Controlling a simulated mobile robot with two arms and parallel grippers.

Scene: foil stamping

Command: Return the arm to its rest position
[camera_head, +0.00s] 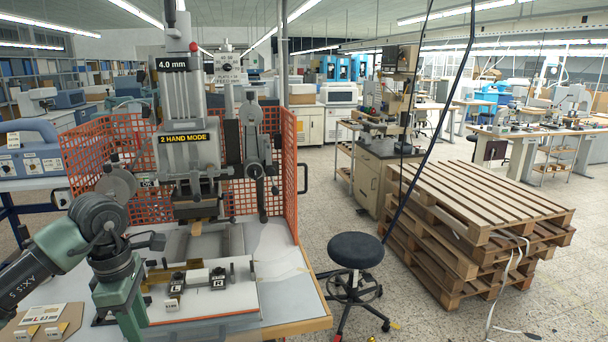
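A green and dark grey arm (97,215) of mine shows at the lower left, bent at a large round joint. One link runs out through the left edge and another goes down through the bottom edge. I can make out no gripper fingers on it. The right arm and its gripper are not in view. The arm stands in front of the left part of the foil stamping press (190,150), which carries a "2 HAND MODE" label. Two dark blocks marked L (175,287) and R (218,279) sit on the white press table (270,268).
An orange mesh guard (90,160) stands around the press. A card with small tagged blocks (42,318) lies at the lower left, close to my arm.

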